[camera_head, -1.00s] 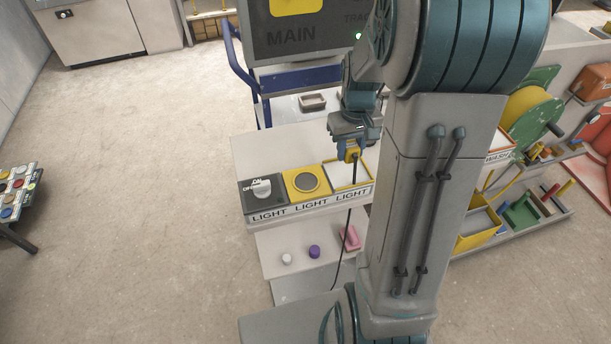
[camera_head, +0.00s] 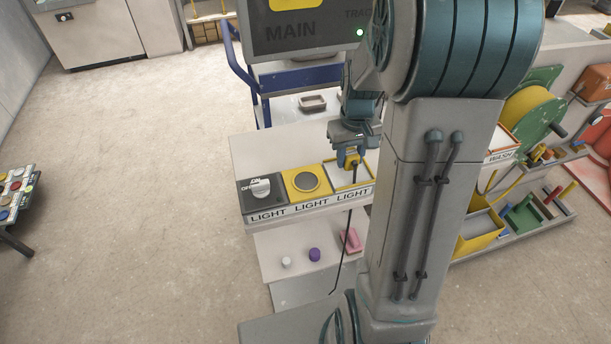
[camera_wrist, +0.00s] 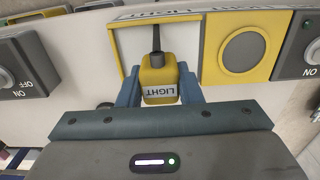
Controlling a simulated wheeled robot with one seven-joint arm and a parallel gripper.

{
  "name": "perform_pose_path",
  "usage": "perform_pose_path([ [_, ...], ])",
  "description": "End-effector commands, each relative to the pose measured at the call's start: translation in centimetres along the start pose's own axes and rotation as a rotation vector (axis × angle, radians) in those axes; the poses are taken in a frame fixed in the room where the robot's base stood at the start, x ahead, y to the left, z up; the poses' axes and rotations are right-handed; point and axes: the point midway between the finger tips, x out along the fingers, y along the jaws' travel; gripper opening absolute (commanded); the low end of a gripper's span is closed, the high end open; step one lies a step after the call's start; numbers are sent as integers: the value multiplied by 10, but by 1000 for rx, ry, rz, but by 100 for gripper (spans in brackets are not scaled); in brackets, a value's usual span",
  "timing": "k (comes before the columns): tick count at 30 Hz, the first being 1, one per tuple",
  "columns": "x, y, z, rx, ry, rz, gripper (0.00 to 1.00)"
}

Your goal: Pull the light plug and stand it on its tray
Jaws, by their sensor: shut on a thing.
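The light plug (camera_wrist: 160,82) is yellow with a white LIGHT label and a dark cable. In the head view the plug (camera_head: 350,159) shows below my gripper (camera_head: 349,152). My gripper is shut on it, with blue-grey fingers on both sides in the wrist view (camera_wrist: 160,90). The plug is over the yellow-rimmed tray with a pale floor (camera_head: 362,186), which also shows in the wrist view (camera_wrist: 116,50). I cannot tell whether it touches the tray. The yellow socket with a round grey face (camera_head: 306,181) is beside the tray, with nothing in it; it also shows in the wrist view (camera_wrist: 242,48).
A dark ON/OFF switch (camera_head: 262,188) sits left of the socket. The cable (camera_head: 346,235) hangs past the counter front. A lower shelf holds a white knob (camera_head: 286,262), a purple knob (camera_head: 314,254) and a pink block (camera_head: 351,240). A blue-handled cart (camera_head: 250,75) stands behind.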

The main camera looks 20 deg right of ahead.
Motion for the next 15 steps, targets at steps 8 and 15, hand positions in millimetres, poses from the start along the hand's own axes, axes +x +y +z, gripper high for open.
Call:
perform_pose_path([
  [8,10,0,0,0,0,0,0],
  [15,17,0,0,0,0,0,0],
])
